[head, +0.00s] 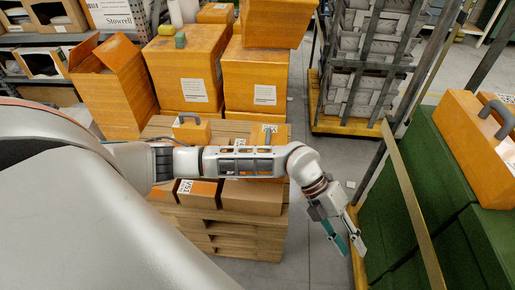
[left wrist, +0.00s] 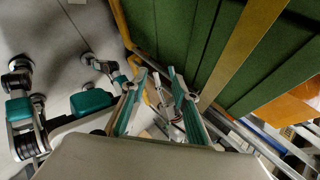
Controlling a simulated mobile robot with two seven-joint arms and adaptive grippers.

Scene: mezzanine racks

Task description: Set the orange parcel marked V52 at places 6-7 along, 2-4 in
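Orange parcels with grey handles show in the head view: one (head: 191,131) on the pallet stack behind my left arm, and one (head: 462,130) on the green deck (head: 425,165) at the right. Another orange parcel (head: 268,131) with a white label sits beside the first, partly hidden by my arm. My left gripper (head: 346,243) hangs beside the deck's near-left edge, fingers pointing down, apart and empty. In the left wrist view, its fingers (left wrist: 156,103) are spread with no parcel between them. My right gripper is not identifiable.
A tan rail (head: 412,195) crosses in front of the green deck. A rack of grey goods (head: 368,65) stands behind. Grey floor (head: 322,185) is clear between pallet and deck.

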